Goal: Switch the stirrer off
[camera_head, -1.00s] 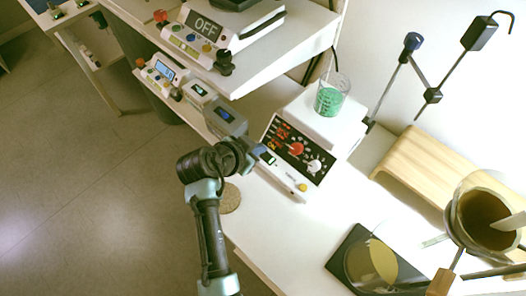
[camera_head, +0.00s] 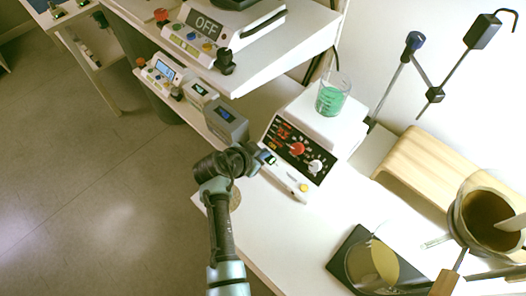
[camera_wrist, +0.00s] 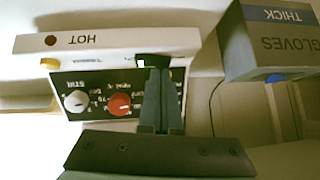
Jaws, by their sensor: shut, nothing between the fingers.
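The stirrer is a white hotplate unit (camera_head: 330,130) with a black panel, a red knob (camera_head: 297,149) and a pale knob (camera_head: 315,166). In the wrist view it appears upside down, with the pale knob (camera_wrist: 76,101) marked STIR and the red knob (camera_wrist: 120,104) beside it. A small dark switch with a green part (camera_wrist: 153,61) sits on its front edge; it also shows in the head view (camera_head: 269,159). My gripper (camera_wrist: 158,76) is shut and empty, its fingertips at the switch and partly covering it. I cannot tell whether they touch.
A beaker of green liquid (camera_head: 331,96) stands on the stirrer. A grey box marked GLOVES (camera_wrist: 272,45) is close beside my gripper. A shelf with a device reading OFF (camera_head: 205,26) is above left. A wooden stand (camera_head: 425,170) and a glass vessel (camera_head: 485,212) are at right.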

